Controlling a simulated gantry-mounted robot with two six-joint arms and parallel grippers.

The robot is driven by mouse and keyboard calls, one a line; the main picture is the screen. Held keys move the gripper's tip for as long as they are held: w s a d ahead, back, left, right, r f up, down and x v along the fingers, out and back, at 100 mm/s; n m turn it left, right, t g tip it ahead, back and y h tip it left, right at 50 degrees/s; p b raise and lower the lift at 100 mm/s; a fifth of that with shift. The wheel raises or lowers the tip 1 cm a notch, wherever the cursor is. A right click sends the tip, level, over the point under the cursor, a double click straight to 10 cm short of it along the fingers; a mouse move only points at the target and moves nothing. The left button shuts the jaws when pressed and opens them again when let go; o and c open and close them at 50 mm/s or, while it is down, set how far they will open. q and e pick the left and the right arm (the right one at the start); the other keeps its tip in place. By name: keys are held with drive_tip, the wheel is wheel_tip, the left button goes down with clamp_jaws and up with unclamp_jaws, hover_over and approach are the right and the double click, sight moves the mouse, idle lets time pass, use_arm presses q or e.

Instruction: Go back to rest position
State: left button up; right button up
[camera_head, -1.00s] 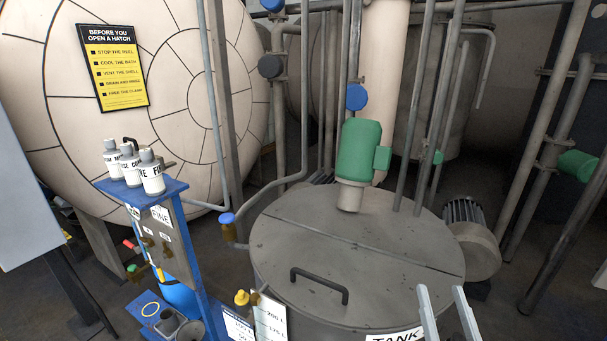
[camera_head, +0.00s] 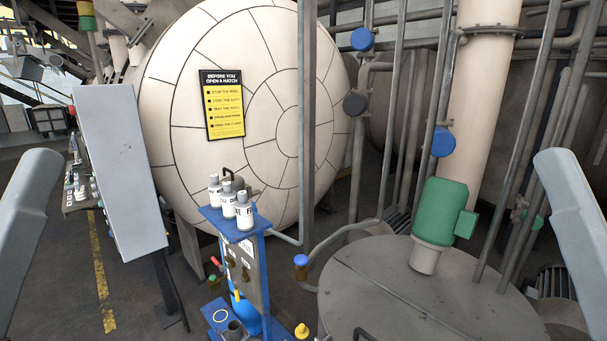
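A pale grey-blue link of my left arm (camera_head: 25,225) stands at the left edge. A matching link of my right arm (camera_head: 578,225) stands at the right edge. Both are raised and apart from everything around them. Neither gripper shows, so I cannot see their fingers or whether they hold anything.
A grey lidded tank (camera_head: 400,290) with a green motor (camera_head: 440,215) stands at lower right. A blue stand (camera_head: 240,228) carries white bottles (camera_head: 244,212). Behind are a large cream vessel (camera_head: 270,60) with a yellow-black sign (camera_head: 222,105) and vertical pipes. A grey panel (camera_head: 120,170) stands left.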

wheel_tip(320, 180, up, 25)
drive_tip(key=p, duration=2.1)
